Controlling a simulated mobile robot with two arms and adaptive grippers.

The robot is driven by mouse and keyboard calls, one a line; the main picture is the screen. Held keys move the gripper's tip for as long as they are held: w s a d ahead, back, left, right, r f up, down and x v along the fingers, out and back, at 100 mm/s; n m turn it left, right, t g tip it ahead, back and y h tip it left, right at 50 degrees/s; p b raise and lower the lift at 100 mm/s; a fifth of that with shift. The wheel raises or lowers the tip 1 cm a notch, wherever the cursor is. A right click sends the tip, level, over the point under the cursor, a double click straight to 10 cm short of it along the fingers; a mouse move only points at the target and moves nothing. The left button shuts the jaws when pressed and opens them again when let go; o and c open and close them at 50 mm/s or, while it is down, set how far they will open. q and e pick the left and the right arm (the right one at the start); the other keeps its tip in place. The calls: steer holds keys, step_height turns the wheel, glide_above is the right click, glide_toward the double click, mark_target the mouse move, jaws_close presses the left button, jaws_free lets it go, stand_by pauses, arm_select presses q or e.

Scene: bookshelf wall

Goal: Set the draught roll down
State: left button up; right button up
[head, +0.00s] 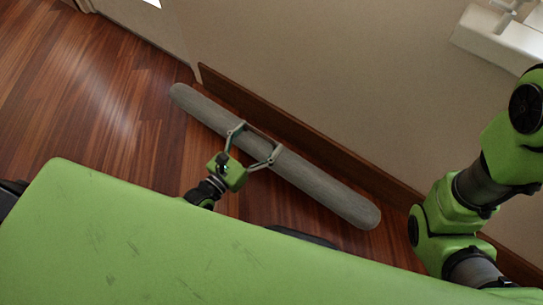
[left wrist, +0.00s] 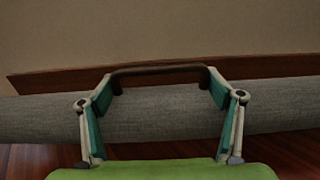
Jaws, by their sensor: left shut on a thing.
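The draught roll (head: 318,187) is a long grey fabric cylinder lying along the foot of the wall in the head view. Its grey side (left wrist: 160,118) spans the whole left wrist view. A dark brown strap-like handle (left wrist: 158,70) arches over its middle. My left gripper (head: 257,144) is at the roll's middle, its two fingers reaching over it. In the left wrist view the gripper (left wrist: 160,88) has a finger at each end of the handle and is shut on the roll by it. Whether the roll's underside touches the floor is hidden. My right gripper is out of view.
A brown skirting board (head: 345,163) runs along the beige wall (head: 330,75) just behind the roll. The wooden floor (head: 85,95) is clear to the left. A white fixture (head: 495,35) is on the wall at top right. A pale door or panel (head: 145,22) stands at top left.

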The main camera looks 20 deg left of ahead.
mark_target(270, 146)
arm_select(q)
steer(key=d+f+b, duration=0.1)
steer(key=f, duration=0.1)
steer(key=d+f+b, duration=0.1)
steer(key=d, duration=0.1)
steer(key=shift+w+f, duration=0.35)
steer(key=shift+w, duration=0.05)
steer(key=f+b, duration=0.1)
steer(key=f, duration=0.1)
steer(key=f+b, duration=0.1)
steer(key=shift+w+d+f+b, duration=0.1)
steer(key=shift+d+f+b, duration=0.1)
steer(key=shift+f+b, duration=0.2)
steer(key=shift+r, duration=0.15)
steer(key=o, duration=1.8)
steer(key=shift+f, duration=0.2)
